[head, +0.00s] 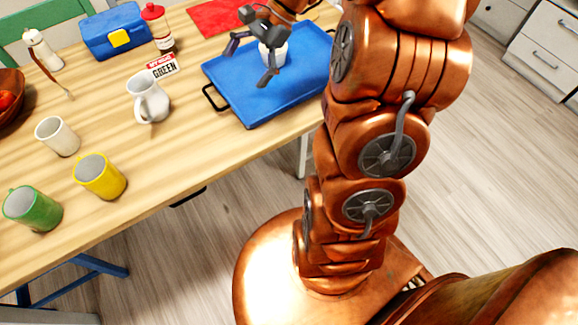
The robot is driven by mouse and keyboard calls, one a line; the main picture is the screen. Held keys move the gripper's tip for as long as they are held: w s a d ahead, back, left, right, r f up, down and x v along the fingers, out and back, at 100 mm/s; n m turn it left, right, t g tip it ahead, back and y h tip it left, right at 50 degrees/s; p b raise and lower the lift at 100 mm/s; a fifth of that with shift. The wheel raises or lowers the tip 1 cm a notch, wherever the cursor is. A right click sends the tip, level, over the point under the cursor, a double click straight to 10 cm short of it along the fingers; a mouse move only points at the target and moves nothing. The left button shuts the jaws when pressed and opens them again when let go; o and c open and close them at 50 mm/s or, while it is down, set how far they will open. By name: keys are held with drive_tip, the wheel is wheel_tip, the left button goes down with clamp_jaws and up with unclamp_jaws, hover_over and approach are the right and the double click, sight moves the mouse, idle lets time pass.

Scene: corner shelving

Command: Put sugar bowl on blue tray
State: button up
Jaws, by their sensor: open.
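The blue tray (262,98) lies on the wooden table with black handles at its ends. A small white bowl-like vessel, likely the sugar bowl (273,56), is on or just above the tray's far part, partly hidden by my gripper. My gripper (252,62) is over the tray with its dark fingers spread on either side of the white vessel. The fingers look apart. I cannot tell whether the vessel's base touches the tray.
Left of the tray stand a white pitcher (149,98), a white cup (58,136), a yellow mug (99,175) and a green mug (33,208). A red-capped bottle (158,29) and a blue lunch box (115,31) stand behind. The tray's near part is clear.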

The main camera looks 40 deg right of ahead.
drive_tip(key=s+a+n+g+h, duration=0.3)
drive_tip(key=s+a+n, duration=0.5)
drive_tip(key=s, duration=0.4)
drive_tip(key=s+f+n+h, duration=0.1)
drive_tip(key=s+n+h, duration=0.4)
drive_tip(key=s, duration=0.8)
drive_tip(key=shift+s+d+f+n, duration=0.2)
drive_tip(key=shift+d+f+n, duration=0.15)
drive_tip(key=shift+n, duration=0.75)
